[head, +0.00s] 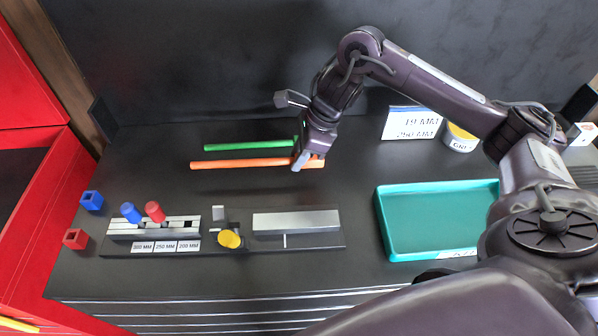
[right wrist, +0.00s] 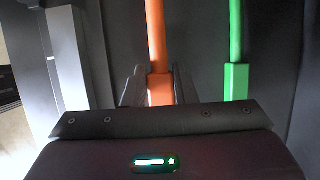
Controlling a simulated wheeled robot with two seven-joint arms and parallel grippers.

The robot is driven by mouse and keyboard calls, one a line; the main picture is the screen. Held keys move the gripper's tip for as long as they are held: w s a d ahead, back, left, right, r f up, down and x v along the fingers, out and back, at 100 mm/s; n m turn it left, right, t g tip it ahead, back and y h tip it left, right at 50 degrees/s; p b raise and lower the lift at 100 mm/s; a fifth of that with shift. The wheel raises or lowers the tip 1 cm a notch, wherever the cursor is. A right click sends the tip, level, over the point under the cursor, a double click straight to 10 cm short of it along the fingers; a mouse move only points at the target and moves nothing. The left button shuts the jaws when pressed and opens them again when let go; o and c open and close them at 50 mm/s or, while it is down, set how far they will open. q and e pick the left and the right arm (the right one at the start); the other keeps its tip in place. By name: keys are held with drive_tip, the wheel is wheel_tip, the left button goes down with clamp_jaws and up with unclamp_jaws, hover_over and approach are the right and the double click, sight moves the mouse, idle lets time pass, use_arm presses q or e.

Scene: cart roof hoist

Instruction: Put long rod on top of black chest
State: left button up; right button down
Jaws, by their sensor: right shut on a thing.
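The orange rod (head: 240,163) lies across the back of the black top (head: 200,285), which has a drawer-like front and looks like the black chest. A green rod (head: 250,145) lies behind it, roughly parallel; its right end is partly hidden by my arm. The orange rod looks the longer. My right gripper (head: 306,162) is shut on the orange rod's right end. In the right wrist view the orange rod's block-like end (right wrist: 160,88) sits between the fingers, and the green rod (right wrist: 236,80) is beside it, apart. I cannot tell whether the orange rod is lifted. My left gripper is out of view.
A teal tray (head: 383,225) stands at right. A labelled fixture (head: 120,243) with pegs and a yellow knob (head: 229,239) is in front of the rods. Blue (head: 91,200) and red (head: 75,238) blocks sit left. A sign (head: 412,123) and round tin (head: 460,140) stand back right.

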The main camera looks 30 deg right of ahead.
sight(299, 179)
drive_tip(key=shift+f, duration=0.85)
wheel_tip(299, 179, down, 3)
drive_tip(key=shift+r+b, duration=0.1)
drive_tip(key=shift+b, duration=0.2)
drive_tip(key=shift+f, duration=0.4)
drive_tip(key=shift+f+b, duration=0.15)
drive_tip(key=shift+b, duration=0.15)
drive_tip(key=c, duration=1.2)
unclamp_jaws()
drive_tip(key=shift+o, duration=0.2)
